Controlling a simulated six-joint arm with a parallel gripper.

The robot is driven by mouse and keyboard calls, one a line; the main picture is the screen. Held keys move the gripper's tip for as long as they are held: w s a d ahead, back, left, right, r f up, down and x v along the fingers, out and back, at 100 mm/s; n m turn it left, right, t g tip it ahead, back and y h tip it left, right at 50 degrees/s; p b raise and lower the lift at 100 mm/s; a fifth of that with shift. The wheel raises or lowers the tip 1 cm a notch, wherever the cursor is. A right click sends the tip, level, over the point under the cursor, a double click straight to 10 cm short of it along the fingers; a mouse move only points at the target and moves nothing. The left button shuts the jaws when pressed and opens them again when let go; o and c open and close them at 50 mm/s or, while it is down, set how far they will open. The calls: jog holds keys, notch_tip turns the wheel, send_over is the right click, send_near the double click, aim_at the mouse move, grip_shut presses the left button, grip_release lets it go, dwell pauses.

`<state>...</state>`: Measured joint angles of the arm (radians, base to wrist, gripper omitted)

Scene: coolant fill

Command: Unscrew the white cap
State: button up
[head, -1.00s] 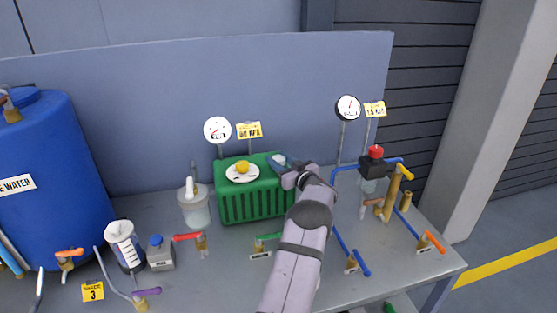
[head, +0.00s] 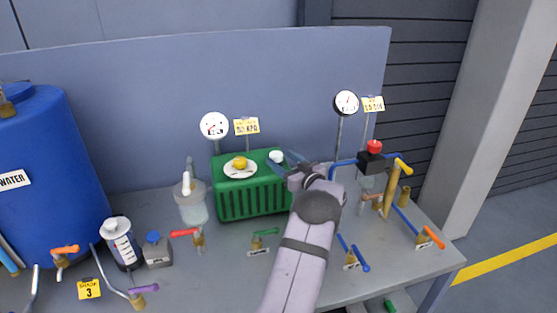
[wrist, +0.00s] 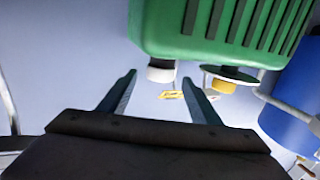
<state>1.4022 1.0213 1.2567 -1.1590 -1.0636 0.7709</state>
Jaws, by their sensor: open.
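The white cap (head: 276,156) sits on the top right of the green ribbed tank (head: 254,204). My gripper (head: 292,157) is open and empty, just right of the cap in the head view. In the wrist view, which shows the tank (wrist: 220,25) upside down, the white cap (wrist: 160,72) appears in the gap between the two fingertips of my gripper (wrist: 160,78). The fingers do not visibly touch the cap. The exact depth between them is hard to tell.
A plate (head: 240,170) with a yellow knob (head: 240,162) is on the tank left of the cap. Gauges (head: 214,125) and yellow signs stand behind. A large blue barrel (head: 45,170) is at left.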

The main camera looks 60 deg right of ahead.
jog(key=shift+o, duration=0.2)
jog(key=shift+b+v, duration=0.35)
jog(key=shift+v, duration=1.1)
jog(key=shift+w+d+r+m+g+h+b, duration=0.15)
jog(key=shift+w+m+g+h+b, duration=0.1)
jog(key=shift+w+m+h+b, duration=0.25)
jog(key=shift+w+d+r+m+g+h+b, duration=0.1)
jog(key=shift+w+d+m+g+h+b, duration=0.2)
jog(key=shift+w+h, duration=0.45)
jog(key=shift+w+f+m+g+h+b, duration=0.1)
jog(key=shift+w+m+g+h+b, duration=0.4)
jog(key=shift+w+m+g+h, duration=0.15)
jog(key=shift+w+f+m+g+h, duration=0.15)
jog(key=shift+m+g+h, duration=0.2)
jog(key=shift+g+h, duration=0.05)
jog(key=shift+w, duration=0.1)
jog(key=shift+p+x, duration=1.15)
jog(key=shift+x, duration=2.4)
